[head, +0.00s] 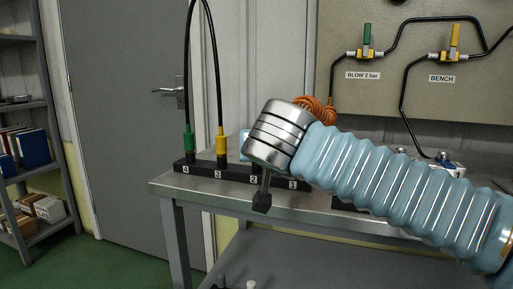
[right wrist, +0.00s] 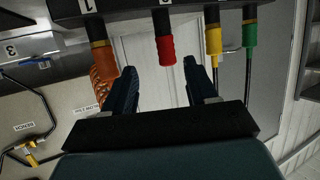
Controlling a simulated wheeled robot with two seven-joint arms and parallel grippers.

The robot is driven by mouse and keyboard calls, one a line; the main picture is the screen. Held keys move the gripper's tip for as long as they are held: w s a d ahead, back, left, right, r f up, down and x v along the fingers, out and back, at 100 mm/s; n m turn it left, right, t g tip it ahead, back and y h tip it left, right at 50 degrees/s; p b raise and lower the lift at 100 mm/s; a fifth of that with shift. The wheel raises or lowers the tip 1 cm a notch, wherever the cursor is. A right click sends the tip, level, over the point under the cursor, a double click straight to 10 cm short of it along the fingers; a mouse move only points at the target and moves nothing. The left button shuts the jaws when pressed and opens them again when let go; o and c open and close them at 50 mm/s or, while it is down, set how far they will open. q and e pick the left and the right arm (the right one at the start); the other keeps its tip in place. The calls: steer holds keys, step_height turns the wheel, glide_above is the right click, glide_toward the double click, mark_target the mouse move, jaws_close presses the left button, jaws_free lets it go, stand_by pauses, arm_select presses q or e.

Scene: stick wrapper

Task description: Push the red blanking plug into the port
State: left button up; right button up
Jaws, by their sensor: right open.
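The red plug (right wrist: 166,50) shows in the right wrist view at the end of a black port on the dark manifold (right wrist: 130,10), between the orange and yellow lines. How deep it sits I cannot tell. My right gripper (right wrist: 160,72) is open and empty, one finger to each side of the plug's line, its tips near the plug's free end and apart from it. In the head view the manifold (head: 208,171) stands on the bench, numbered 4 to 1 from the left. My left gripper is not in view.
Green (head: 189,141) and yellow (head: 221,143) fittings with black hoses rise from ports 4 and 3. An orange coiled hose (right wrist: 103,65) is beside the right gripper's finger. A panel (head: 385,90) with valves is behind the grey bench (head: 200,188). A shelf stands at left.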

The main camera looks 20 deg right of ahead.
steer(key=x, duration=0.5)
steer(key=shift+w+f+p, duration=0.1)
steer(key=shift+w+p, duration=0.15)
steer(key=shift+p, duration=0.05)
steer(key=x, duration=0.2)
steer(key=a+p+x, duration=0.1)
steer(key=x, duration=0.1)
steer(key=shift+w+d, duration=0.15)
steer(key=shift+w, duration=0.15)
steer(key=shift+w+d+f, duration=0.1)
steer(key=shift+w+f, duration=0.15)
steer(key=shift+w, duration=0.15)
steer(key=c, duration=1.1)
steer(key=shift+o, duration=0.2)
